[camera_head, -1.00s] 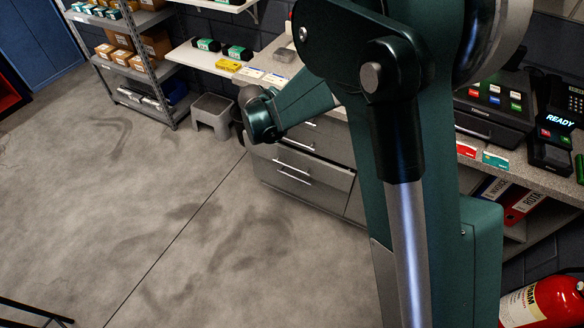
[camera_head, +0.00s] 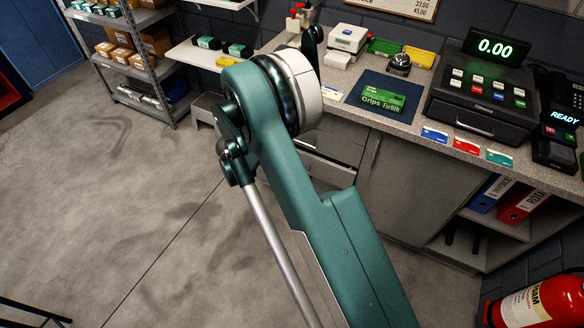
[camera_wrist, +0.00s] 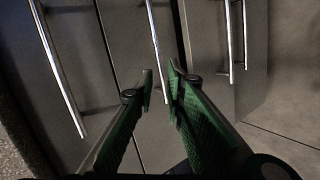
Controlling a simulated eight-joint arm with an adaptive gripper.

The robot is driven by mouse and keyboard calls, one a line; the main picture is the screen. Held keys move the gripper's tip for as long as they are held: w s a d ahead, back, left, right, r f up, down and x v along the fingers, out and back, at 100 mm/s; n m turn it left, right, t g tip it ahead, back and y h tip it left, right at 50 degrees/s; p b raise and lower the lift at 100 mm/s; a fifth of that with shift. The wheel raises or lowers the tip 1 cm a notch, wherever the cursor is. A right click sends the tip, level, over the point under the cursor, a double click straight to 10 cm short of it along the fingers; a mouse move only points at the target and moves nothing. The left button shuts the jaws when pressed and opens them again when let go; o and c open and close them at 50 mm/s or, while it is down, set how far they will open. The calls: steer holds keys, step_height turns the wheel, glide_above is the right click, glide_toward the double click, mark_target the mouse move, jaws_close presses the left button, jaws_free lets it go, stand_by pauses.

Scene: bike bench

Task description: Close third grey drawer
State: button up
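The grey drawer unit (camera_head: 335,143) stands under the counter, largely hidden behind my arm in the head view. In the wrist view, its fronts lie side by side with long silver handles. The third drawer's handle (camera_wrist: 230,40) is right of the fingers, close beside another handle (camera_wrist: 246,35); this drawer appears to stand out, but how far is unclear. My gripper (camera_wrist: 160,76) has its green fingers a little apart, a narrow gap between the tips. The second handle (camera_wrist: 155,40) runs towards this gap; I cannot tell whether they touch. The gripper is hidden in the head view.
The speckled counter (camera_head: 405,118) above carries a cash register (camera_head: 480,100), a card terminal and small boxes. A grey step stool (camera_head: 205,106) stands left of the drawers. A fire extinguisher (camera_head: 540,303) is at bottom right. The concrete floor (camera_head: 130,190) is clear at left.

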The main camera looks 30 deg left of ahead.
steer(key=s+d+f+t+h+b, duration=0.1)
steer(key=s+f, duration=0.1)
steer(key=f, duration=0.6)
steer(key=s+d+f+t+h+b, duration=0.1)
steer(key=s+f+t+h, duration=0.1)
steer(key=f, duration=0.6)
steer(key=shift+s+d+f+h, duration=0.2)
steer(key=shift+s+h, duration=0.1)
steer(key=shift+s, duration=0.35)
steer(key=shift+w, duration=0.15)
steer(key=shift+b+x, duration=0.9)
steer(key=shift+x, duration=2.9)
steer(key=shift+r, duration=0.1)
jaws_close()
steer(key=shift+w, duration=0.1)
